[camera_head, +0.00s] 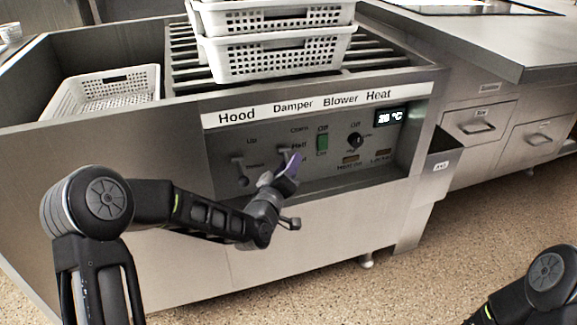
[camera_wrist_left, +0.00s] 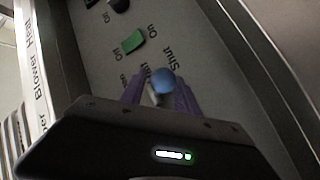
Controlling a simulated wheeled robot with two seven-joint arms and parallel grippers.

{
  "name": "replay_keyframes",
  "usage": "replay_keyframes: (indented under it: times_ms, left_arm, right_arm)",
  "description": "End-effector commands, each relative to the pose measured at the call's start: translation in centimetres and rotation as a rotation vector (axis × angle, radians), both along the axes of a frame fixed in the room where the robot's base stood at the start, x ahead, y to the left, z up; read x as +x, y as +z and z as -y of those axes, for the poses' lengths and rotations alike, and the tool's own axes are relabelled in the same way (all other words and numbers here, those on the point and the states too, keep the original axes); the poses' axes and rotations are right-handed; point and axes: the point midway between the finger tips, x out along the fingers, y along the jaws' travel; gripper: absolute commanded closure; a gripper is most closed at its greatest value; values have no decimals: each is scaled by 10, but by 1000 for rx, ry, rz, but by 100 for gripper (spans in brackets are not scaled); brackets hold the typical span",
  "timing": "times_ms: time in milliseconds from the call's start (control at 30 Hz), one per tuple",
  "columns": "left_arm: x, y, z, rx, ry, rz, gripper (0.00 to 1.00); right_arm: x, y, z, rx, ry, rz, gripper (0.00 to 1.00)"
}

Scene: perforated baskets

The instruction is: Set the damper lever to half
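The damper lever sits under the "Damper" label on the hood's steel control panel (camera_head: 330,175). Its blue round knob (camera_wrist_left: 164,82) and metal shaft show in the left wrist view, with the knob close to the "Shut" label. In the head view the gripper hides most of the lever. My left gripper (camera_head: 291,168) is at the lever, its purple fingers pointing at the panel. In the left wrist view the fingers (camera_wrist_left: 160,92) stand apart, one on each side of the lever, with some gap visible. My right gripper is out of view; only part of that arm shows at bottom right.
The hood lever (camera_head: 238,170) is left of the damper. A green blower switch (camera_head: 322,143), a black heat knob (camera_head: 355,140) and a temperature display (camera_head: 392,117) are to the right. White perforated baskets (camera_head: 275,55) stand stacked above. The floor in front is clear.

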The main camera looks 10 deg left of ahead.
Motion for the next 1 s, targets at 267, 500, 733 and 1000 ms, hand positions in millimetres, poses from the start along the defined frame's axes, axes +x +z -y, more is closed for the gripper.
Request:
replay_keyframes:
  times_ms: [267, 500, 733, 1000]
  left_arm:
    - [0, 0, 0, 0, 0, 0, 86]
    - [0, 0, 0, 0, 0, 0, 100]
    - [0, -1, 0, 0, 0, -1, 100]
    - [-1, -1, 0, 0, -1, -2, 100]
  right_arm:
    - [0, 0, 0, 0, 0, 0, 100]
    - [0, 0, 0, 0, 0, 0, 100]
    - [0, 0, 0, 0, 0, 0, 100]
    - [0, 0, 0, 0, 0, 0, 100]
